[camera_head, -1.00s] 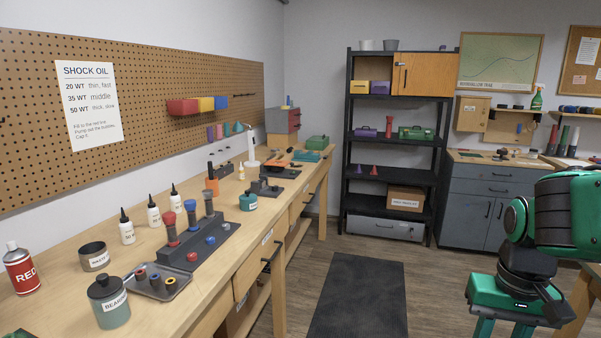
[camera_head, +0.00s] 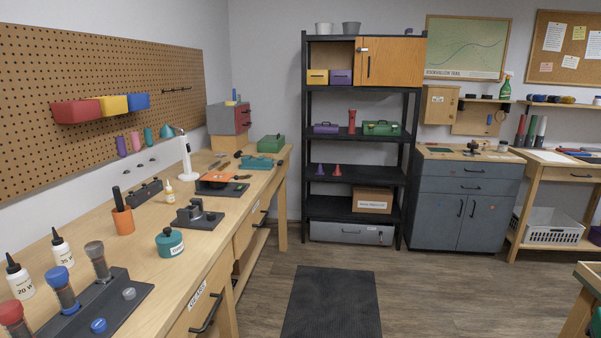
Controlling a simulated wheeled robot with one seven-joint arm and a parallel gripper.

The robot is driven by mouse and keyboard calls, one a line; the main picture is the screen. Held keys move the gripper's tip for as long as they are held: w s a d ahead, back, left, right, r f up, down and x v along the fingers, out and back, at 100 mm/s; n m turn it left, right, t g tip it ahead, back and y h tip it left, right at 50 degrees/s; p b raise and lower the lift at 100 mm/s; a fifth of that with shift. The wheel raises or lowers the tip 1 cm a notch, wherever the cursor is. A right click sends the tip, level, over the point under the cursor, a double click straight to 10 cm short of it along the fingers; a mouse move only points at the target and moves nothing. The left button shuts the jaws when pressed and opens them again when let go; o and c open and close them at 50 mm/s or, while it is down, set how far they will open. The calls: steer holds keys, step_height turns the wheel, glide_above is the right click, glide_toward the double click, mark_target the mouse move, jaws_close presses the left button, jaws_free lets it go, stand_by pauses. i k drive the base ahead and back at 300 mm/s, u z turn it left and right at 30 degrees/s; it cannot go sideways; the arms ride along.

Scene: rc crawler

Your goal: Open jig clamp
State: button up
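A dark fixture (camera_head: 199,217) with a short upright post on a flat base stands on the left workbench (camera_head: 150,235). It may be the jig clamp, but it is too small to tell whether a clamp on it is open or shut. A dark long block (camera_head: 144,193) lies behind it to the left, near the wall. My gripper is not in view.
A teal jar (camera_head: 170,243) and an orange cup (camera_head: 123,220) stand near the fixture. A shock stand (camera_head: 118,300) is at front left. A black shelf (camera_head: 352,150) and grey cabinet (camera_head: 466,205) stand at the back. Floor around the dark mat (camera_head: 331,303) is clear.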

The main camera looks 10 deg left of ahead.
mark_target(227, 178)
steer(key=u, duration=0.05)
steer(key=i, duration=1.05)
steer(key=u, duration=0.7)
steer(key=i, duration=0.35)
steer(key=u, duration=0.35)
